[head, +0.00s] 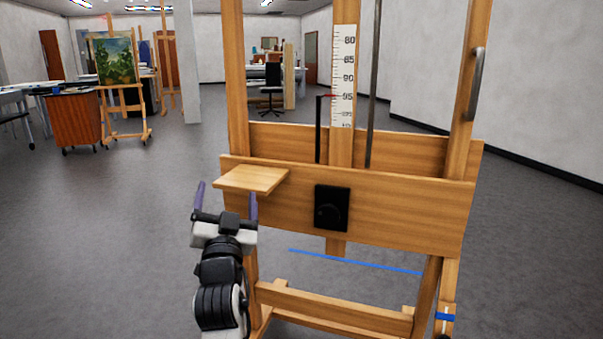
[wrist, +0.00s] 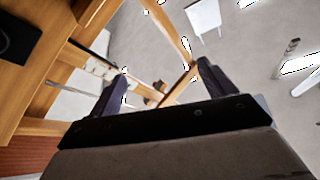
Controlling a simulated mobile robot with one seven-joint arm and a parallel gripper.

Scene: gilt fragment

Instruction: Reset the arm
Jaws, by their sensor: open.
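My gripper (head: 226,200) is open in the head view, its two purple-grey fingers apart and pointing up. It is empty, just below and in front of the small wooden shelf (head: 252,178) on the left of a large wooden easel (head: 400,215). In the wrist view my gripper (wrist: 160,82) also shows open, with nothing between its fingertips. My arm runs down from it to the bottom of the head view, in front of the easel's left leg. I cannot tell whether the right finger touches the easel.
The easel has a black knob plate (head: 332,208), a ruler scale (head: 343,75) and a metal handle (head: 476,82). A painting (head: 115,60) on a smaller easel, a wooden cabinet (head: 75,120) and a black chair (head: 272,88) stand farther back. The grey floor at left is clear.

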